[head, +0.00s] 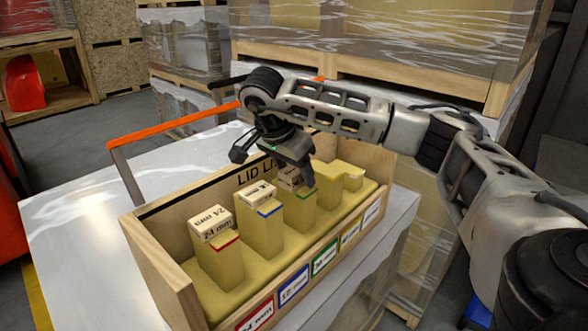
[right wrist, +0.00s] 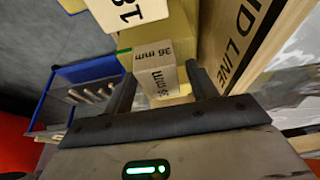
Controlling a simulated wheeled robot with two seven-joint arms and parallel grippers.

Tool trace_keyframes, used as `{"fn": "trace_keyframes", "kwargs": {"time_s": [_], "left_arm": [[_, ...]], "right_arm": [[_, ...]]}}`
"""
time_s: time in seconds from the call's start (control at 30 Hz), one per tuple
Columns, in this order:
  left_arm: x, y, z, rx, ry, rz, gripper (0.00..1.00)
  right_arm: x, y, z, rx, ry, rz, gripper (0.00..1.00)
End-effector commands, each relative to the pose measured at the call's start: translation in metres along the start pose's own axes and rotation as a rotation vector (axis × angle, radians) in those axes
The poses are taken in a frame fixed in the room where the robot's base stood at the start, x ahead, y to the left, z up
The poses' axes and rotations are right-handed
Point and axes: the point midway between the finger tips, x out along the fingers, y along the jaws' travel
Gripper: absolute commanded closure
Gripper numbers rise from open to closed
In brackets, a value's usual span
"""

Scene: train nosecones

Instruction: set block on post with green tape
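The post with green tape (head: 300,212) stands in the middle of a wooden box lettered LID LINE. A pale block marked 36 mm (right wrist: 158,82) sits on its top; this block also shows in the head view (head: 287,180), partly hidden by the gripper. The green tape shows at the post's upper edge in the right wrist view (right wrist: 124,51). My right gripper (right wrist: 165,88) is over this post, with one finger on each side of the block. Small gaps seem to show between the fingers and the block. My left gripper is out of view.
The box (head: 160,240) has colour-framed labels on its front. The red-taped post (head: 220,262) and blue-taped post (head: 265,232) carry blocks. A bare-topped post (head: 345,188) stands at right. A blue bin (right wrist: 85,85) holds several pale pieces. An orange rail (head: 170,130) is behind.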

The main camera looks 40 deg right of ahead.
Motion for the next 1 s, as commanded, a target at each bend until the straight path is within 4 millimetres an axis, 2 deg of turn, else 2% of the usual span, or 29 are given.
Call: {"fn": "trace_keyframes", "kwargs": {"time_s": [0.17, 0.27, 0.5, 0.7, 0.83, 1.0], "left_arm": [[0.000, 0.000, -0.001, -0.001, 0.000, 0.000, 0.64], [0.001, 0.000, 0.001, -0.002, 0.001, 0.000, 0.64], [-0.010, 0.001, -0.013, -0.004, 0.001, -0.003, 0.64], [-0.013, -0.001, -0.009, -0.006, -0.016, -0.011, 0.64], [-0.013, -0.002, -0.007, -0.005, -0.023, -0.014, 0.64], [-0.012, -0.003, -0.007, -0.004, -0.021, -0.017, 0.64]], "right_arm": [[-0.006, 0.000, -0.001, 0.000, 0.000, -0.001, 0.42], [-0.019, -0.001, -0.001, 0.001, 0.000, -0.004, 0.42], [-0.078, -0.001, -0.004, 0.001, 0.003, -0.006, 0.42], [-0.111, -0.001, -0.003, 0.000, 0.002, -0.004, 0.42], [-0.120, 0.000, -0.002, 0.001, 0.001, -0.001, 0.42], [-0.123, 0.000, -0.001, 0.001, 0.000, 0.000, 0.42]]}}
